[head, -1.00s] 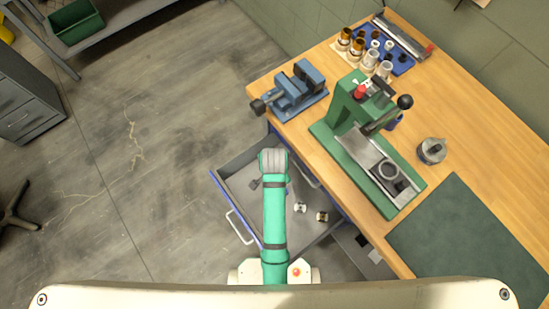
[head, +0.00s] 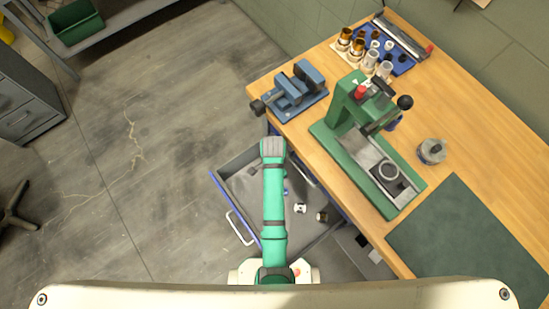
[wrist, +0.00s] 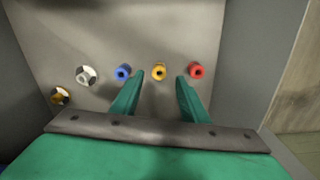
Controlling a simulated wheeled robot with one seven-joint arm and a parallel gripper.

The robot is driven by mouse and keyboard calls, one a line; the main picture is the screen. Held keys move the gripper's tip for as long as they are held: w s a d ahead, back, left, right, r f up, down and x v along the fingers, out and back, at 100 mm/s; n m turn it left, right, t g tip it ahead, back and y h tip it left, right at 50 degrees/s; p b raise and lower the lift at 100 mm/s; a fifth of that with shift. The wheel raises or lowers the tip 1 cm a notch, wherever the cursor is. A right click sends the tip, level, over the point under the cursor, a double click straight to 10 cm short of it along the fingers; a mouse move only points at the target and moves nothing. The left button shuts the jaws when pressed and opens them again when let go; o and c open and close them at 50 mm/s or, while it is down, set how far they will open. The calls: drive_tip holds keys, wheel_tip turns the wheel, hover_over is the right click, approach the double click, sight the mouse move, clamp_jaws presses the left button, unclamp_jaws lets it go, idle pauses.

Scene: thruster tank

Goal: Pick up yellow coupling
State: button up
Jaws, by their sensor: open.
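The yellow coupling (wrist: 159,72) lies in the open drawer (wrist: 185,28), seen in the wrist view. My gripper (wrist: 160,80) is open and empty, pointing down into the drawer. In the wrist view the yellow coupling appears between the two fingertips, slightly beyond them; I cannot tell the remaining distance. A blue coupling (wrist: 123,72) is just left of the left finger and a red coupling (wrist: 196,71) just right of the right finger. In the head view my arm hides the gripper and the yellow coupling.
A white-and-dark coupling (wrist: 86,76) and a brown one (wrist: 60,96) lie farther left in the wrist view. Drawer walls stand on both sides. The wooden bench (head: 470,150) carries a blue vise (head: 298,88) and green press (head: 345,110), right of my arm.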

drive_tip(key=shift+s+f, duration=0.1)
drive_tip(key=shift+f, duration=2.8)
clamp_jaws()
